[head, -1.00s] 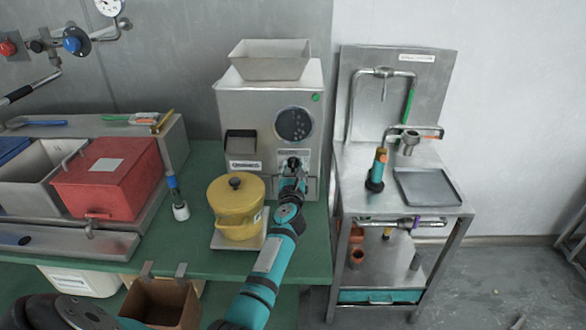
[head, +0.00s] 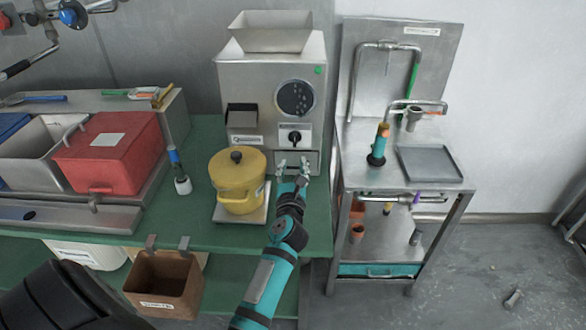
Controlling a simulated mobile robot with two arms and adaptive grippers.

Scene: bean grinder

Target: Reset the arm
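The bean grinder (head: 250,90) is a steel box with a hopper (head: 270,32) on top, standing at the back of the green table. Its dark dial knob (head: 294,138) is on the lower front. My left gripper (head: 293,165) is in front of the grinder, just below the knob and apart from it. Its fingers are spread and nothing shows between them. My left arm comes in from the lower left. My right gripper is not in view.
A yellow pot (head: 238,180) stands on a scale close left of my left arm. A red bin (head: 112,152) and a blue-handled brush (head: 178,171) are further left. A brown box (head: 163,287) hangs at the front edge. A steel sink stand (head: 400,180) is at right.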

